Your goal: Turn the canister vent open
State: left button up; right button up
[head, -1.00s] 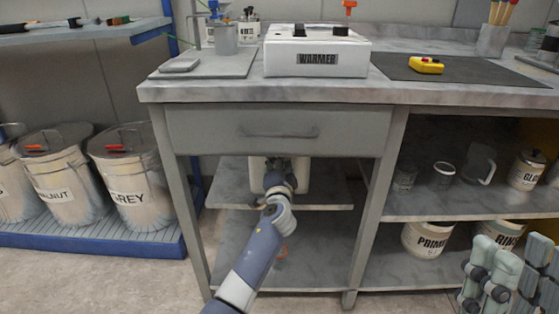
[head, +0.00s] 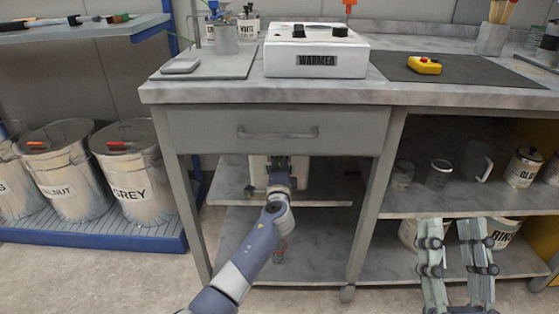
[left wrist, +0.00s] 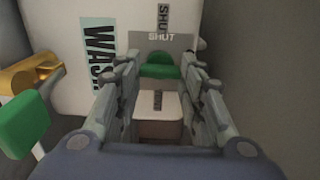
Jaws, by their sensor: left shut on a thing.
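A white canister (head: 300,172) labelled WASH stands on the upper shelf under the workbench drawer, partly hidden by my left arm. It fills much of the left wrist view (left wrist: 62,45). A green vent handle (left wrist: 160,70) shows there between my left fingertips, below a grey plate (left wrist: 161,40) reading SHUT. My left gripper (left wrist: 161,68) is shut on the green vent handle. In the head view my left gripper (head: 279,168) is small at the canister's front. My right gripper (head: 452,228) is open and empty in front of the right-hand shelves.
A brass tap with a green lever (left wrist: 24,122) sits left of my left gripper. The drawer (head: 278,132) and worktop lie above the canister. The lower shelf (head: 320,245) is mostly bare.

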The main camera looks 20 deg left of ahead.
pick_arm(q)
jog(key=o, duration=1.1)
jog(key=shift+s, duration=0.1)
jog(key=v, duration=1.1)
jog(key=shift+s+d, duration=0.2)
jog(key=shift+s, duration=0.15)
